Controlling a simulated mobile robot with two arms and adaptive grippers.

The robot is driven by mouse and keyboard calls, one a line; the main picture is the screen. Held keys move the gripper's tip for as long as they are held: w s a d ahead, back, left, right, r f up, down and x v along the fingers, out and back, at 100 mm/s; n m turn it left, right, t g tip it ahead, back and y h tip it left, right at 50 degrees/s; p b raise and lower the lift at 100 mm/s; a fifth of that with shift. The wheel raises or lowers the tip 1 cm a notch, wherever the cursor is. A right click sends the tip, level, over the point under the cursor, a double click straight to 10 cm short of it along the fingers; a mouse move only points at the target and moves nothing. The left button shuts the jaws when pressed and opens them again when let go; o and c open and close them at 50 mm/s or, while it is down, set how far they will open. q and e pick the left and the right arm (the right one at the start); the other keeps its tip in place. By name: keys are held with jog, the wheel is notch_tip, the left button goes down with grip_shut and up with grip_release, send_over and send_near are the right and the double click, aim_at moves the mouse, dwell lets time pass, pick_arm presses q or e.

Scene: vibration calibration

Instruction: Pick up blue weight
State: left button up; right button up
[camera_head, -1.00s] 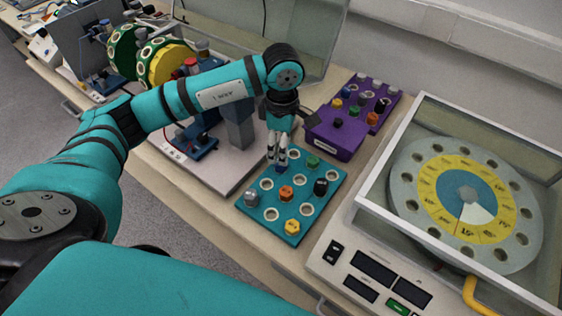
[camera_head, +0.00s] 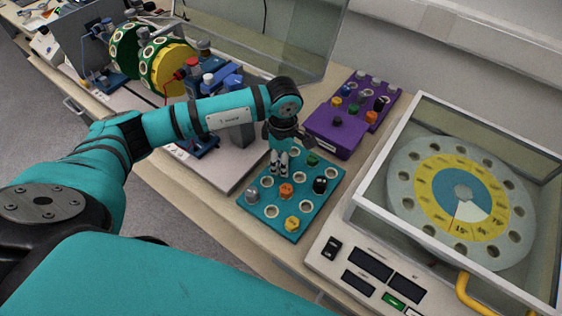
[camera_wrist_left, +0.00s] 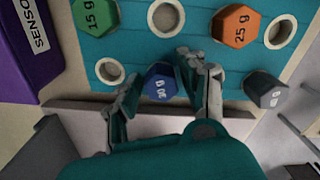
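The blue weight (camera_wrist_left: 160,83), marked "30 g", sits at the edge of the teal weight board (camera_head: 262,207). In the left wrist view it lies between the fingers of my left gripper (camera_wrist_left: 166,78). The right-hand finger is close to it or touching; a gap shows on the left side. The left gripper (camera_head: 277,170) points down at the board's far-left edge in the head view, where its fingers mostly hide the blue weight. The fingers look open around it. My right gripper is not in view.
The board also holds an orange weight (camera_head: 286,190), a green weight (camera_head: 313,159), a black weight (camera_head: 320,185), a grey weight (camera_head: 252,195) and a yellow weight (camera_head: 292,223). A purple sensor box (camera_head: 334,143) stands behind. A glass-sided dial device (camera_head: 375,205) is at right.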

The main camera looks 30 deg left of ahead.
pick_arm(q)
jog(key=c, duration=0.6)
jog(key=shift+r, duration=0.1)
